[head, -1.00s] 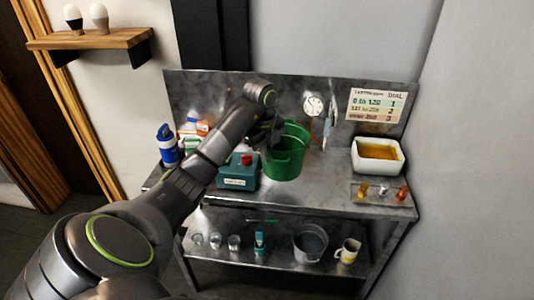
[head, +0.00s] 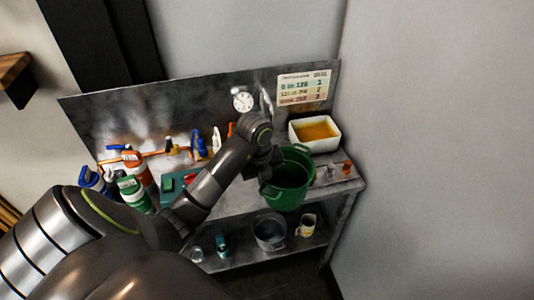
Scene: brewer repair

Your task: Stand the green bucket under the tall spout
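The green bucket (head: 290,188) hangs upright at the right front edge of the metal bench. My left gripper (head: 268,170) is at the bucket's left rim and appears shut on it; the fingertips are partly hidden. A copper pipe (head: 150,154) with blue-handled fittings (head: 196,142) runs along the bench's back left. I cannot tell which part of it is the tall spout, since my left arm covers some of that area. My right gripper is not in view.
A white tray of amber liquid (head: 315,133) stands behind the bucket, with small knobs (head: 346,168) near the right edge. Bottles (head: 133,190) and a teal box (head: 174,187) crowd the left. A grey pot (head: 270,233) and a mug (head: 306,226) stand on the lower shelf.

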